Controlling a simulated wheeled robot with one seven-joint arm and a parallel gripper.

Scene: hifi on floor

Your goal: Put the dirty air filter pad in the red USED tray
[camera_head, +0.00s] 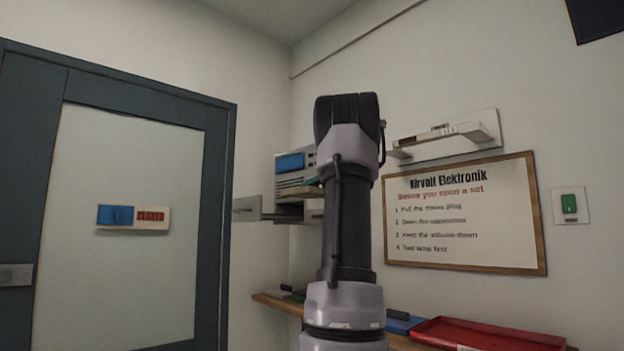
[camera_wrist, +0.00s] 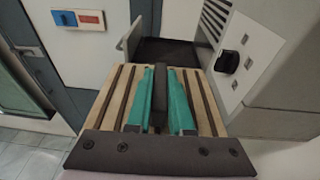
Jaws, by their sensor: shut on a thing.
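My gripper (camera_wrist: 160,88) has teal fingers, shut on a dark upright rib at the middle of the dirty air filter pad (camera_wrist: 112,98). The pad looks tan with dark brown stripes and fills the lower middle of the wrist view. It lies just in front of a dark opening (camera_wrist: 185,52) in a grey unit. In the head view my arm hides most of the gripper and pad. The red tray (camera_head: 492,337) lies at the lower right of the head view, cut by the frame's bottom edge; its label is not readable.
The grey wall unit (camera_head: 297,180) has an open flap (camera_head: 247,208) at its left. A wooden shelf (camera_head: 277,303) below holds small items and a blue thing (camera_head: 402,324) beside the red tray. A framed notice (camera_head: 465,215) hangs above. A grey-framed door (camera_head: 140,230) stands at left.

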